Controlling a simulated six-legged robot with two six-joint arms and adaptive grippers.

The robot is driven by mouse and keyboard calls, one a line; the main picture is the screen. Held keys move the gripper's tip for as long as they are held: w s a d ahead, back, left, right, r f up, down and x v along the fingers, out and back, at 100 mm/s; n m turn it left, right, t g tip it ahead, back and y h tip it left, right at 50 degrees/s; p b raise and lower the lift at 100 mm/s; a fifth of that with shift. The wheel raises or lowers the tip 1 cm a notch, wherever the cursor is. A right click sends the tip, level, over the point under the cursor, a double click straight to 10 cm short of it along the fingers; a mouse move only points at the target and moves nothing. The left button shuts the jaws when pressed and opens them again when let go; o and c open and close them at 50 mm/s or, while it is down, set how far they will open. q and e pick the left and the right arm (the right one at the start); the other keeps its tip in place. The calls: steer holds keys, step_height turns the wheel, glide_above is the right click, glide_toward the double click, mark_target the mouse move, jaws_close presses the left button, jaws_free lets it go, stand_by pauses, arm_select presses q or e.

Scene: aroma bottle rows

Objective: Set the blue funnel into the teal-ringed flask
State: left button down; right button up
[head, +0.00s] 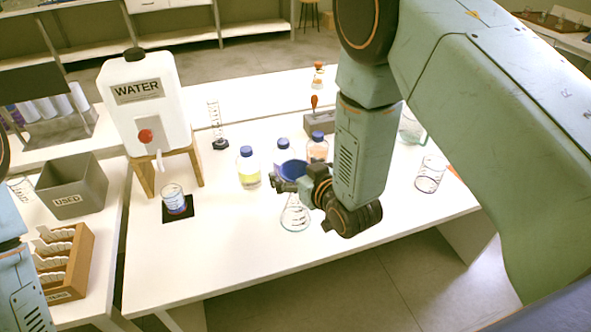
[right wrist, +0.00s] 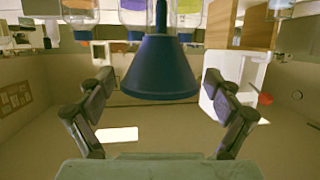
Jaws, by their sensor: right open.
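The blue funnel (head: 291,169) is upright, wide mouth up, above a clear conical flask (head: 295,217) at the table's front middle. I cannot make out a teal ring on this flask; its neck is partly hidden by my right gripper (head: 284,186). In the upside-down right wrist view the funnel (right wrist: 158,72) is between the two spread fingers of that gripper (right wrist: 158,80), with a gap on each side. Its stem (right wrist: 161,12) runs out toward the frame's top edge, so its tip is hidden. My left arm shows at the left edge; its gripper is out of view.
Blue-capped bottles (head: 249,168) stand close behind the funnel. A clear beaker (head: 430,174) lies to the right, another glass vessel (head: 411,128) behind it, partly covered by my arm. A water jug (head: 142,100) and a small beaker (head: 174,199) stand left. The front left table is clear.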

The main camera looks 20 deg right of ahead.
steer(key=v, duration=1.2)
stand_by(0.5)
steer(key=x, duration=1.1)
steer(key=shift+w+a+f, duration=0.1)
steer(key=shift+w, duration=0.45)
steer(key=shift+s, duration=0.1)
